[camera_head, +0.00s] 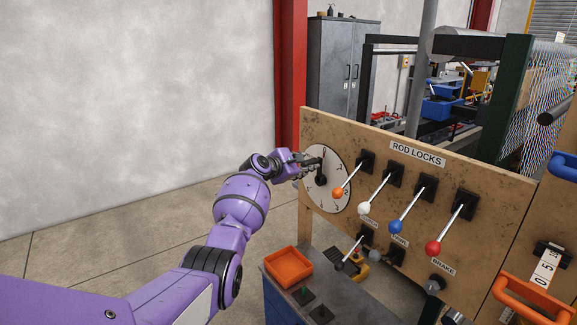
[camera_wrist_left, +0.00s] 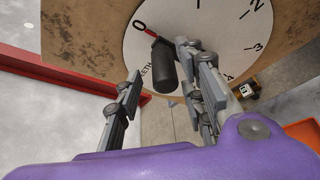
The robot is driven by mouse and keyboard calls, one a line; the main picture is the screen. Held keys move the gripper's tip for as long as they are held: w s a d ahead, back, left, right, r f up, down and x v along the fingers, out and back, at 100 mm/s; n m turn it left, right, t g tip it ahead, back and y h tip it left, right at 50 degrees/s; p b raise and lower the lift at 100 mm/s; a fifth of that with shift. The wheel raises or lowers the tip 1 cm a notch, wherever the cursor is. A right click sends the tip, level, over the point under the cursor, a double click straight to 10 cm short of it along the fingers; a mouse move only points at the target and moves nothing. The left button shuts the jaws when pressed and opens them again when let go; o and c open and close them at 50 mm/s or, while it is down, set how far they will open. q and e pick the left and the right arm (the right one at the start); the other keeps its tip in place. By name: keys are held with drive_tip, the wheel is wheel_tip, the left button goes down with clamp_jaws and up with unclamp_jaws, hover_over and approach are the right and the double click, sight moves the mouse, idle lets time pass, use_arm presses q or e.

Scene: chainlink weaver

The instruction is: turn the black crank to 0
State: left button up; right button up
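The black crank (camera_head: 321,178) is mounted on a round white dial (camera_head: 338,168) at the left end of the wooden panel. In the left wrist view, its black handle (camera_wrist_left: 163,66) points toward the camera, and a red pointer tip (camera_wrist_left: 149,31) lies by the 0 mark on the dial (camera_wrist_left: 200,22). My left gripper (camera_head: 301,164) is at the dial's left side. In the left wrist view, its fingers (camera_wrist_left: 160,84) are spread apart, with the handle between them, closer to the right finger. I cannot tell whether that finger touches it. My right gripper is not in view.
Levers with orange (camera_head: 338,193), white (camera_head: 363,208), blue (camera_head: 395,227) and red (camera_head: 432,248) knobs stick out right of the dial. An orange tray (camera_head: 288,267) sits on a bench below. The floor left of the panel is clear.

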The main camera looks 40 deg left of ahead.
use_arm(q)
drive_tip(key=v, duration=0.9)
drive_tip(key=shift+a, duration=0.1)
